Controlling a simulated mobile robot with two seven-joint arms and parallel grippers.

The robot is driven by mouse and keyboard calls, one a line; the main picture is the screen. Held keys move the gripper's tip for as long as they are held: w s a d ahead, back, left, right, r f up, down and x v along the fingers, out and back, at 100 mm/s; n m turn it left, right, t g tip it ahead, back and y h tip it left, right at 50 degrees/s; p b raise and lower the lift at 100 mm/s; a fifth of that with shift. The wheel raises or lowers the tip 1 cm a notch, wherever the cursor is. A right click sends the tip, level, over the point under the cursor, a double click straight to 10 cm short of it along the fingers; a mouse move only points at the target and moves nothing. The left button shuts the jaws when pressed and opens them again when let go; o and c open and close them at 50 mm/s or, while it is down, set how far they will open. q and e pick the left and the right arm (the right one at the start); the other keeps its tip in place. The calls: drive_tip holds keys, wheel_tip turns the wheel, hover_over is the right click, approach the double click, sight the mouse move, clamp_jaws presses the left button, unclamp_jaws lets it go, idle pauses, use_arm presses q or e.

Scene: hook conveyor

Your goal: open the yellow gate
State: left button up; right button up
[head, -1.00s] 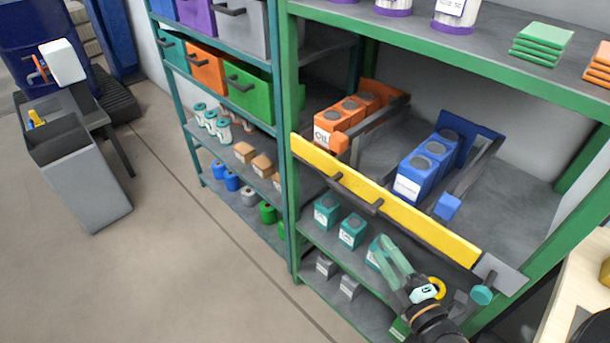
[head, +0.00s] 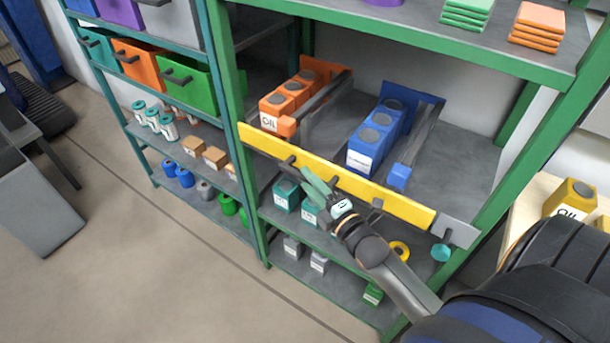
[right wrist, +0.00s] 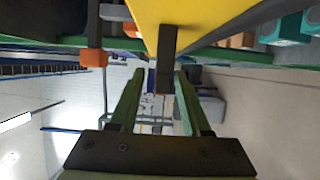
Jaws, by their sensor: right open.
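The yellow gate (head: 400,203) is a long bar across the front of the green shelf. It looks closed, with dark handle parts on its front face. My right gripper (head: 316,182), with green fingers, is in front of the gate's left-middle part, beside the dark handle. In the right wrist view the gate (right wrist: 180,14) fills the top, and its dark handle (right wrist: 167,55) shows between and just beyond the open fingertips (right wrist: 157,82). I cannot tell whether the fingers touch it. The gripper partly hides the handle in the head view. My left gripper is not in view.
Behind the gate stand orange boxes (head: 284,100) and blue boxes (head: 370,145) in rails. Teal boxes (head: 286,195) sit on the shelf below. A grey plate (head: 455,231) with a teal knob (head: 440,252) is at the gate's right end. Open floor lies left front.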

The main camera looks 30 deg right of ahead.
drive_tip(key=shift+w, duration=1.05)
drive_tip(key=shift+c, duration=0.4)
clamp_jaws()
idle(0.3)
